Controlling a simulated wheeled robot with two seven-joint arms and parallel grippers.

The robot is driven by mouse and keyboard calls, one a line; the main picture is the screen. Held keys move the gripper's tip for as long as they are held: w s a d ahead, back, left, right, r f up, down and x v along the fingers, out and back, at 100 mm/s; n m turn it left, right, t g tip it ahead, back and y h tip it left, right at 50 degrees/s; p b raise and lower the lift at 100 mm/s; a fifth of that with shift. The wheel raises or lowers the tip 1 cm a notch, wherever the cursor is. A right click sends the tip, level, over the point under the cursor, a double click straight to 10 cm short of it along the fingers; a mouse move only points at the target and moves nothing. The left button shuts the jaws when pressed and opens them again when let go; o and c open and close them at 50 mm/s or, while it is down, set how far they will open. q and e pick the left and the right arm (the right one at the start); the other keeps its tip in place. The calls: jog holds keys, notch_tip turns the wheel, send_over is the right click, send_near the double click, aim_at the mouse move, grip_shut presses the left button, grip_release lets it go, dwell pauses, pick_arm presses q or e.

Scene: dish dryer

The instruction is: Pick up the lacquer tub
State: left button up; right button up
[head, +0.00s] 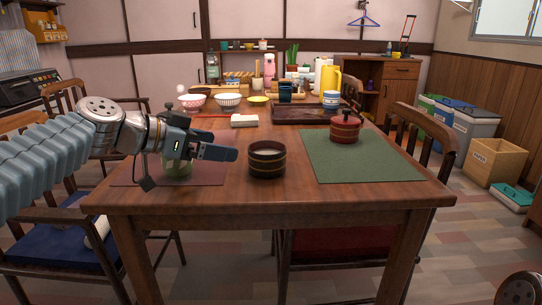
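A dark brown round tub (267,165) with an open top and lighter bands stands upright near the front middle of the table. A red lidded tub (344,131) with a knob and dark bands stands on the green mat (365,160) to the right; I cannot tell for sure which is the lacquer tub. My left gripper (225,146) is above the brown mat (208,178), left of the dark tub and apart from it. Its fingers point right, look spread and hold nothing. My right gripper is out of view.
A greenish cup (177,167) is partly hidden under my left gripper. Bowls (228,100), a white block (244,120), a dark tray (300,117) and a yellow jug (330,80) stand farther back. Chairs (425,130) surround the table. The front wood is clear.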

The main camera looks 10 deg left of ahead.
aim_at(263, 150)
pick_arm(q)
jog(key=x, duration=0.7)
jog(key=shift+w+d+f, duration=0.15)
jog(key=shift+w+f, duration=0.05)
jog(key=shift+r+x, duration=0.2)
jog(key=shift+x, duration=2.6)
jog(key=shift+w, duration=0.15)
jog(key=c, duration=1)
